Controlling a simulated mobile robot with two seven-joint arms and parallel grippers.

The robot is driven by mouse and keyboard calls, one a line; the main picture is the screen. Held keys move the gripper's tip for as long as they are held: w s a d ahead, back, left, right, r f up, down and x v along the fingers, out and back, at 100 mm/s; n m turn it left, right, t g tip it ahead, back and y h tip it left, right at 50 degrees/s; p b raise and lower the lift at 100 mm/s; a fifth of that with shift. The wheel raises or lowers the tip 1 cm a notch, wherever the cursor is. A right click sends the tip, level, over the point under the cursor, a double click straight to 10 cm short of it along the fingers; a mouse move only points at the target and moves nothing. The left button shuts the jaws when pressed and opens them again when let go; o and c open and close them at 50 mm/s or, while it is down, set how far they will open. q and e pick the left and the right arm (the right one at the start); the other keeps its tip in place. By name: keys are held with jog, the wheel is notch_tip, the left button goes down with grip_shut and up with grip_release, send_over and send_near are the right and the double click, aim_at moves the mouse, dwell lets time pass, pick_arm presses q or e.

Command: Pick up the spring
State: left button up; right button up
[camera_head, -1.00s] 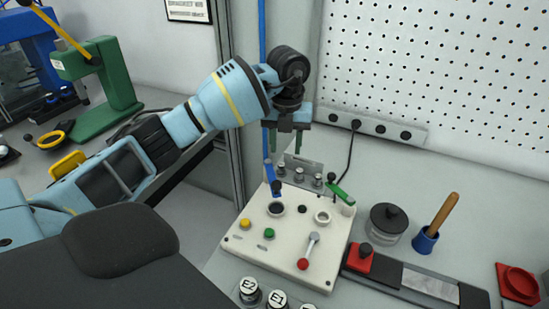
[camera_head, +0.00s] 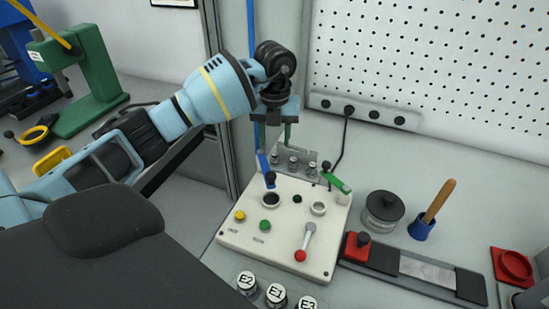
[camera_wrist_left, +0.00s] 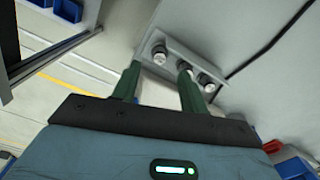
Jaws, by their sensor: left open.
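My left gripper (camera_head: 275,136) is open, with its two green fingers pointing down and nothing visible between them. It hangs above and behind the white control box, close to a small grey rack (camera_head: 301,151) holding several small metallic round parts (camera_head: 293,161). In the left wrist view the fingers (camera_wrist_left: 158,74) are apart in front of the rack, with one metallic part (camera_wrist_left: 159,56) between them in the picture. I cannot tell whether any of these parts is the spring. No coil is clear in either view. My right gripper is not in view.
The white control box (camera_head: 275,243) has buttons, a red-knobbed lever (camera_head: 306,242) and blue and green levers. To its right are a round lidded jar (camera_head: 383,211), a blue cup with a wooden handle (camera_head: 422,228) and a red-ended dark rail (camera_head: 385,256). Labelled caps (camera_head: 276,294) stand in front.

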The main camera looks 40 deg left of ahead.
aim_at(274, 154)
pick_arm(q)
notch_tip(274, 154, down, 5)
dwell(0.3)
jog(key=shift+c, duration=0.3)
grip_shut()
